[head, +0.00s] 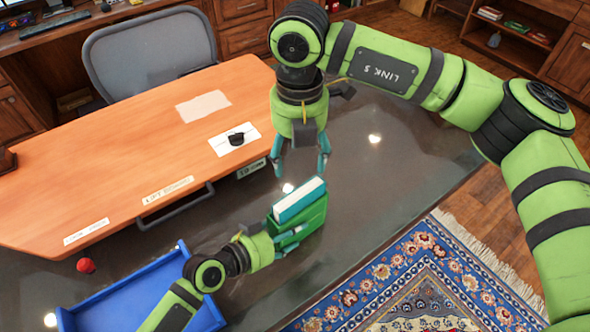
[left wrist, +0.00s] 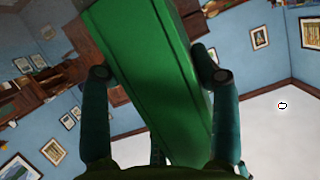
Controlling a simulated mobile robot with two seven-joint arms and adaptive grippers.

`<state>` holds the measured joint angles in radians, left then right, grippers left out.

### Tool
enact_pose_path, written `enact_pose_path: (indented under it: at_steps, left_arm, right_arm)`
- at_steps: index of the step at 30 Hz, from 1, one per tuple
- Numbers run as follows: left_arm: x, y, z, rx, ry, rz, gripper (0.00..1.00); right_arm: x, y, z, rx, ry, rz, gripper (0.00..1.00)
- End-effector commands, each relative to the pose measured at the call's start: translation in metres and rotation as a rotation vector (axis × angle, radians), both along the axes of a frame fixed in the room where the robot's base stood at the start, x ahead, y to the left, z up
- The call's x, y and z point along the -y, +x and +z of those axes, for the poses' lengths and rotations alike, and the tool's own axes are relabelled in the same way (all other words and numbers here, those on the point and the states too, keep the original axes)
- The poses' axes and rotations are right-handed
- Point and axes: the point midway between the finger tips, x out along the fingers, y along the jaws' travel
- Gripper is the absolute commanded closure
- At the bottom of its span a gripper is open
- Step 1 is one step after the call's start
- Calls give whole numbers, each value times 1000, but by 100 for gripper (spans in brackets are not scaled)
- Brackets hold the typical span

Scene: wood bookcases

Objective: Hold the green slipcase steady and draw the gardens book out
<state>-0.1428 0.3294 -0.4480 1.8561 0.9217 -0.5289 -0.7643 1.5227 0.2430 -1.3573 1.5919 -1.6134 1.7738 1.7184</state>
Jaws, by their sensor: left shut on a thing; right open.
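The green slipcase (head: 315,222) is over the dark grey table surface, tilted in the head view. I cannot tell whether it touches the surface. A book with a teal cover and white page edges (head: 299,201) sits in it, its page side showing at the open upper end; no title is readable. My left gripper (head: 288,238) is shut on the slipcase from the lower left. In the left wrist view, the slipcase (left wrist: 150,75) lies between the two fingers of my left gripper (left wrist: 158,78). My right gripper (head: 302,168) is open and empty, just above the book, apart from it.
A blue tray (head: 95,305) is at the lower left, with a red object (head: 86,265) near it. An orange wooden desktop (head: 110,180) with labels and a black item on a white sheet (head: 236,139) lies left. The dark surface (head: 400,175) to the right is clear.

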Motion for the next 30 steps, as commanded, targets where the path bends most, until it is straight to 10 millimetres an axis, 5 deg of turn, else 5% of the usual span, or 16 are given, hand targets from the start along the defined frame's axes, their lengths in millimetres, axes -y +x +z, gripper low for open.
enact_pose_path:
  at_steps: [6,14,30]
  left_arm:
    - [1,-1,-1,-5,0,-3,76]
    - [1,-2,-2,-6,0,-3,76]
    - [1,-2,-2,-8,1,-3,76]
  right_arm:
    - [-1,3,-3,2,-2,-340,31]
    - [-1,4,-12,-1,-1,-489,31]
    - [-1,4,-103,-1,-1,-489,31]
